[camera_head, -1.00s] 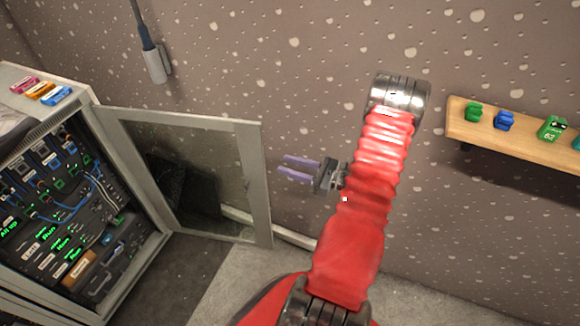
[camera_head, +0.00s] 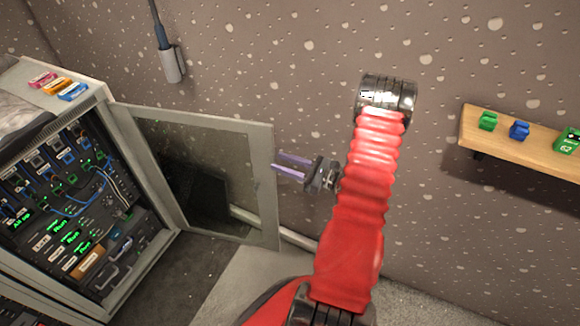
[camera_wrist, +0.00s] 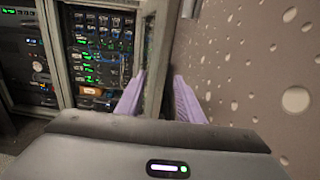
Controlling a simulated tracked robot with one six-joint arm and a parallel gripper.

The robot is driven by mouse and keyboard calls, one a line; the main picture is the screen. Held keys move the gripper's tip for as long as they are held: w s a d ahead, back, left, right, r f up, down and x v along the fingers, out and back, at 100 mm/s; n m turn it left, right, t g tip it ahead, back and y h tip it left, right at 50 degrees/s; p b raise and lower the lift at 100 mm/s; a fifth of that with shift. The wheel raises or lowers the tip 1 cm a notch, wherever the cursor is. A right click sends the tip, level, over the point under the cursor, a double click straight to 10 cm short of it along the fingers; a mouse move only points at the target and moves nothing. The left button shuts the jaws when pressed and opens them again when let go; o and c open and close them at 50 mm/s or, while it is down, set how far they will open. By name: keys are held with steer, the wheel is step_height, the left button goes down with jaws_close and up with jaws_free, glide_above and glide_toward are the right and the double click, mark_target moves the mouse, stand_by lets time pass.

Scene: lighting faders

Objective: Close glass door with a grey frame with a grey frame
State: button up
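The glass door with a grey frame (camera_head: 262,190) stands wide open from the left cabinet, its free edge toward my gripper. My gripper (camera_head: 283,167) has two purple fingers, spread apart, pointing left at the door's free edge. In the wrist view the door frame (camera_wrist: 157,60) runs upright between the two fingers of my gripper (camera_wrist: 160,95). The fingers do not look closed on the frame; whether either one touches it I cannot tell.
The open cabinet (camera_head: 165,245) at left holds panels with lit labels and cables. Coloured blocks (camera_head: 58,86) lie on its top. A wooden shelf (camera_head: 535,148) with green and blue items is on the wall at right.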

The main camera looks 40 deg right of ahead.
mark_target(273, 160)
steer(key=shift+x, duration=2)
steer(key=shift+c, duration=0.6)
jaws_close()
steer(key=s+a+m+h, duration=0.1)
steer(key=s+a+h, duration=0.1)
steer(key=a, duration=0.4)
steer(key=shift+s+a+t, duration=0.3)
steer(key=shift+s+a, duration=0.1)
steer(key=shift+s, duration=0.4)
steer(key=shift+a, duration=0.1)
steer(key=s+a+m+h, duration=0.2)
steer(key=a, duration=0.4)
steer(key=shift+s+a+t+h, duration=0.3)
steer(key=shift+a, duration=0.1)
